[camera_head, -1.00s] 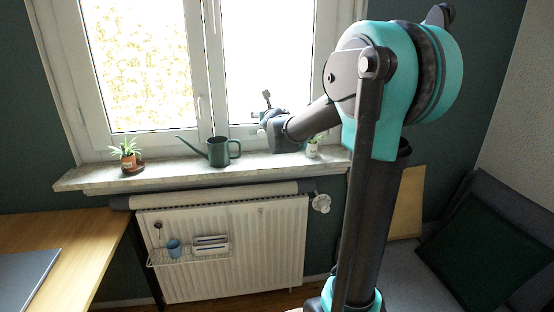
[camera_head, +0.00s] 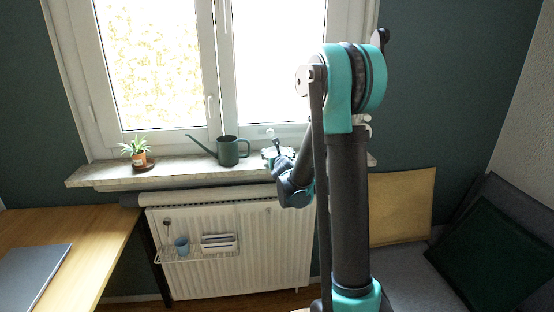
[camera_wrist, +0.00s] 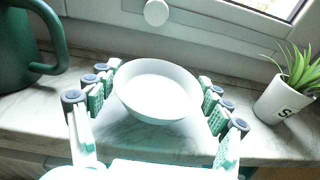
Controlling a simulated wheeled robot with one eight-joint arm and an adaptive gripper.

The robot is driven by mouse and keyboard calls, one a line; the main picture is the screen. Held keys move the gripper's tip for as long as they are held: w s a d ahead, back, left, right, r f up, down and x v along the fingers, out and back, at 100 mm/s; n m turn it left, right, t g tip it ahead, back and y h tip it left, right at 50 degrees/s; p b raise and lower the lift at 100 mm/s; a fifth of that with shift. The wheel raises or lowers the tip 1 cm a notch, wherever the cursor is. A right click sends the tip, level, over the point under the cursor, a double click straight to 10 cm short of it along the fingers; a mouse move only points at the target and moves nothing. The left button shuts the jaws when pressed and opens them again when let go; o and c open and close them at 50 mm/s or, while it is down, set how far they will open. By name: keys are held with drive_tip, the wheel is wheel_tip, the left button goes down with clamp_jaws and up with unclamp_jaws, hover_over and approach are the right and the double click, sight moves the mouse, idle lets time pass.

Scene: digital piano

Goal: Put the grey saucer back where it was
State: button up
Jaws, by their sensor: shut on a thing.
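The saucer (camera_wrist: 157,95) looks pale grey to white and is round with a raised rim. In the wrist view it lies between the two fingers of my gripper (camera_wrist: 158,78), which is shut on it from both sides. The saucer looks about level and empty, over the marble window sill (camera_wrist: 45,115). I cannot tell whether it touches the sill. In the head view my gripper (camera_head: 277,153) is at the sill, just right of the watering can, and the saucer is not clearly visible there.
A dark green watering can (camera_head: 228,150) stands left of my gripper; it also shows in the wrist view (camera_wrist: 25,50). A small plant in a white pot (camera_wrist: 283,100) stands to the right. Another potted plant (camera_head: 138,155) is further left. The window frame (camera_wrist: 215,35) rises behind.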

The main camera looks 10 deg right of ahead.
drive_tip(key=shift+f, duration=1.35)
drive_tip(key=o, duration=1.2)
drive_tip(key=shift+f, duration=0.15)
drive_tip(key=shift+c, duration=0.2)
